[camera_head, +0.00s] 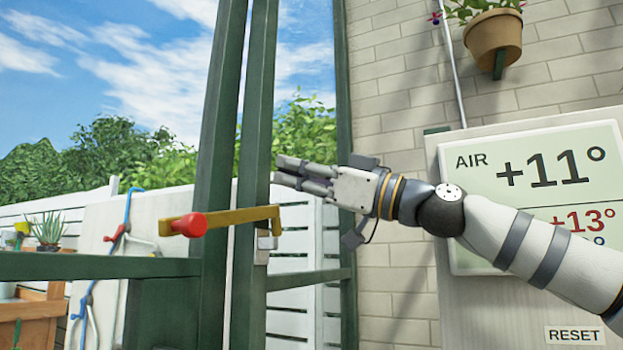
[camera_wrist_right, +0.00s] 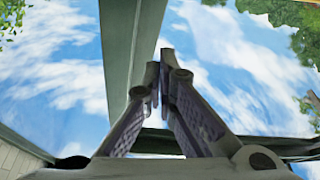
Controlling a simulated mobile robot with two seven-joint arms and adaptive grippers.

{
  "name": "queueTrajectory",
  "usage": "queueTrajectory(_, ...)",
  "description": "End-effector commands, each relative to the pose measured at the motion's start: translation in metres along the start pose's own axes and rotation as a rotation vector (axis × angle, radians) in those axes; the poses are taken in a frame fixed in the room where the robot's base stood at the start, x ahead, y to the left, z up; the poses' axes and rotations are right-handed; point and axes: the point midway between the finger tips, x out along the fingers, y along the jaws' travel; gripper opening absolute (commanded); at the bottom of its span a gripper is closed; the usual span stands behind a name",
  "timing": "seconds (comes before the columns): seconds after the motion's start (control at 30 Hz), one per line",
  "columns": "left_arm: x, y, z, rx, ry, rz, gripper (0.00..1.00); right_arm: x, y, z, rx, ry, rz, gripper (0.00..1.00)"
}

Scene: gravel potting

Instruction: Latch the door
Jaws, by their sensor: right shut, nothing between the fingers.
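The door has a green frame (camera_head: 215,150) and stands beside a second green post (camera_head: 260,120). A flat brass-coloured latch bar (camera_head: 238,217) with a red knob (camera_head: 190,225) at its left end lies nearly level across both uprights. Its right end bends down just above a small grey metal catch (camera_head: 265,243); I cannot tell whether they touch. My right gripper (camera_head: 280,172) is shut and empty, its fingertips close to the post above the bar's right end. The wrist view shows the fingertips together (camera_wrist_right: 160,75) beside a green post (camera_wrist_right: 130,50). My left gripper is out of view.
A panel reading AIR +11° (camera_head: 530,170) with a RESET label (camera_head: 575,335) stands at the right, behind my right arm. A potted plant (camera_head: 492,40) hangs on the brick wall. A blue hose with a red handle (camera_head: 118,235) and a wooden planter (camera_head: 30,312) are at the left.

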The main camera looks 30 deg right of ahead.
Motion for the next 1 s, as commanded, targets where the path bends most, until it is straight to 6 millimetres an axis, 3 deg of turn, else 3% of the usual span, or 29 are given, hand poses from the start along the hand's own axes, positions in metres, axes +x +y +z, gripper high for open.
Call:
queueTrajectory(0.17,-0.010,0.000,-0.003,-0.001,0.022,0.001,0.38,0.039,-0.002,-0.003,0.000,0.002,-0.002,0.00)
queueTrajectory(0.3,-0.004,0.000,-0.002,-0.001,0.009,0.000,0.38,0.031,0.001,0.025,0.006,-0.003,0.002,0.00)
queueTrajectory(0.4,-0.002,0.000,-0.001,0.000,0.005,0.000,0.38,0.028,0.000,0.034,0.004,-0.002,0.001,0.00)
queueTrajectory(0.87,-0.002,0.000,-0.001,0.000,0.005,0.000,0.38,0.025,0.000,0.039,0.012,0.000,0.005,0.00)
queueTrajectory(1.0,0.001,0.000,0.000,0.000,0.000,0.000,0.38,0.020,0.003,0.054,0.118,-0.002,0.042,0.00)
